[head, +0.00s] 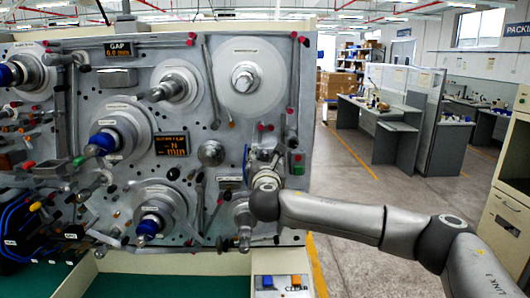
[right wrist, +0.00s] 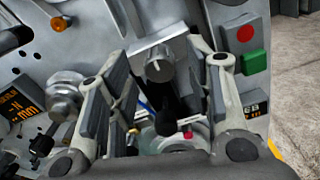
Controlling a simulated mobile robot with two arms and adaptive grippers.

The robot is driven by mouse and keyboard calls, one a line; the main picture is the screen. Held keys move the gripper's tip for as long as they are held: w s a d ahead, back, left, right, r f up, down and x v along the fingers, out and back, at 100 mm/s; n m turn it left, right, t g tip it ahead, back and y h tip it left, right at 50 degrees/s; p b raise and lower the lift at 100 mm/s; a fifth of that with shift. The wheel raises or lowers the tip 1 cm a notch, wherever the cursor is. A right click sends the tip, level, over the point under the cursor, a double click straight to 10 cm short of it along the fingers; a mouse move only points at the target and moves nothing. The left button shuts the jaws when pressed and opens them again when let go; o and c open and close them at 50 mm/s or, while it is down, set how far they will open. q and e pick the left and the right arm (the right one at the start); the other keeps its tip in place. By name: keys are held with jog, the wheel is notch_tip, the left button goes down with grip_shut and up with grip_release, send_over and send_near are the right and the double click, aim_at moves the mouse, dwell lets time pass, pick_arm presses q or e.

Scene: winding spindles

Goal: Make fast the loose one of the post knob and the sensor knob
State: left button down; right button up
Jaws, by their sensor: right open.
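My right gripper (head: 262,158) is at the panel's right side in the head view, with its arm coming in from the right. In the right wrist view the gripper (right wrist: 166,80) is open, one finger on each side of a grey knob (right wrist: 160,68) on a square metal block. A black rod-like part shows below that knob. I see no clear contact between fingers and knob. The frames do not show which named knob this is, or which knob is loose. My left gripper is not in view.
The grey panel (head: 225,120) carries several spindles and rollers. A silver round part (right wrist: 66,90) is left of the gripper. A red button (right wrist: 245,33) and a green button (right wrist: 255,62) are close on its right. Right of the panel is open floor (head: 345,205).

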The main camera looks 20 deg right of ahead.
jog(key=shift+x, duration=0.8)
jog(key=shift+c, duration=0.4)
jog(key=c, duration=1)
